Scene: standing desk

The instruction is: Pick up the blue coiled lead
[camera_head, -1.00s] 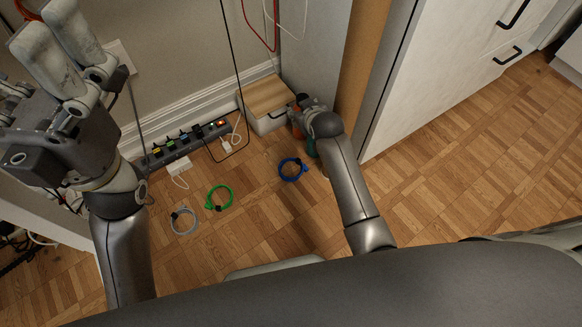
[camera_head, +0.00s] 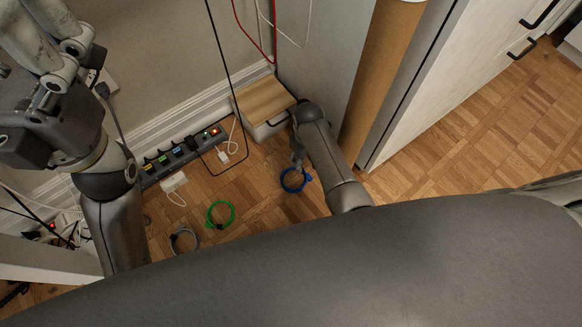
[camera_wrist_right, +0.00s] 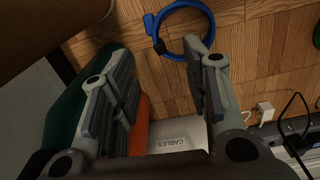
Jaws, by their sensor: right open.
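The blue coiled lead (camera_head: 294,180) lies on the wood floor below the wooden-lidded box. In the right wrist view the blue coiled lead (camera_wrist_right: 181,30) lies beyond the fingertips, near the right finger. My right gripper (camera_head: 297,158) is just above the lead in the head view, partly hidden by its own arm. In the right wrist view my right gripper (camera_wrist_right: 160,65) is open, with nothing between its fingers. My left gripper (camera_head: 52,50) is raised at the upper left, far from the lead; its fingertips run to the picture's edge.
A green coil (camera_head: 220,215) and a grey coil (camera_head: 184,240) lie to the left on the floor. A power strip (camera_head: 180,158) runs along the wall. The box (camera_head: 262,102) stands in the corner. A cardboard tube (camera_head: 382,75) and white cabinet (camera_head: 450,75) stand right.

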